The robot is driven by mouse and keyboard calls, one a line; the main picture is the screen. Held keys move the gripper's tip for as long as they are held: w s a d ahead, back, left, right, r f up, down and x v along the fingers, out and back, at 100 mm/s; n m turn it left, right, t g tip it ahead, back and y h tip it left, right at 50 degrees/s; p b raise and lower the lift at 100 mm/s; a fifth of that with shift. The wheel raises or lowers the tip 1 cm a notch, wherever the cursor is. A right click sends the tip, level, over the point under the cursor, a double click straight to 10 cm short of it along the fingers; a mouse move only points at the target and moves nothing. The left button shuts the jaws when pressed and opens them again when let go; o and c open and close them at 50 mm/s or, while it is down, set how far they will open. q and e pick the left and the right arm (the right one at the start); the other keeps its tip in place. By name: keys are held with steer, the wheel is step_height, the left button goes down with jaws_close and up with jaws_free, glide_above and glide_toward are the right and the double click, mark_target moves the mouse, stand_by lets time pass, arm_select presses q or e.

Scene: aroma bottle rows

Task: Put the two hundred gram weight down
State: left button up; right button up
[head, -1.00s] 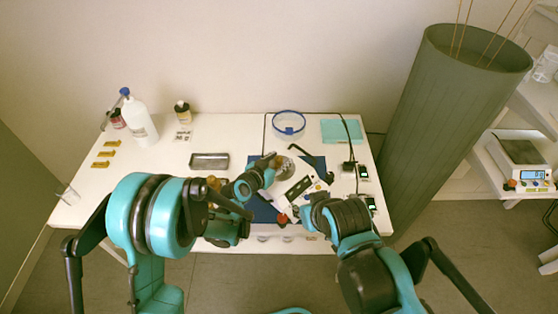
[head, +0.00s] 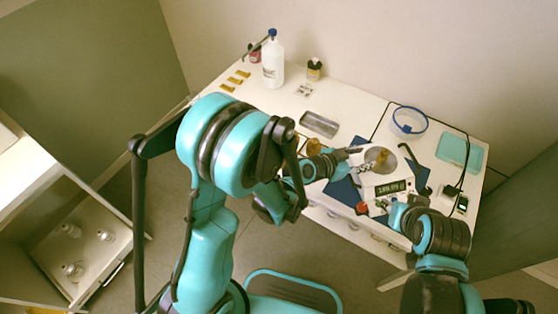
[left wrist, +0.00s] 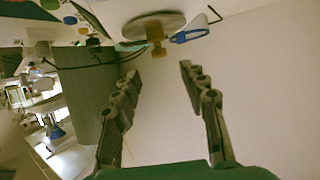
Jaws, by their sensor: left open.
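The weight (left wrist: 156,36) and the pan (left wrist: 138,25) also show at the top of the left wrist view. My left gripper (head: 356,153) is beside the pan, on its left. In the left wrist view my left gripper (left wrist: 160,72) has its fingers spread, with nothing between them and the weight apart beyond the tips. My right gripper (head: 386,206) is low in front of the pan; its fingers are too small to judge.
A second brass-coloured piece (head: 314,147) shows behind my left gripper. A metal tray (head: 319,124), a white bottle (head: 273,65), a blue-rimmed dish (head: 409,121) and a teal pad (head: 460,153) stand around. A red-topped item (head: 361,208) is near the front edge.

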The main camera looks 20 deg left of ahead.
arm_select(q)
steer(key=s+a+r+n+y, duration=0.2)
steer(key=a+r, duration=0.1)
steer(key=a, duration=0.3)
steer(key=s+a+r+n+y, duration=0.1)
steer(key=s+a+r+y, duration=0.15)
steer(key=a, duration=0.35)
steer(key=s+a+r+n+g+y, duration=0.2)
steer(key=s+a+n+y, duration=0.3)
steer(key=s+a, duration=0.8)
steer(key=shift+s+a+r+n, duration=0.35)
steer(key=shift+a+n, duration=0.15)
steer(key=shift+a, duration=0.65)
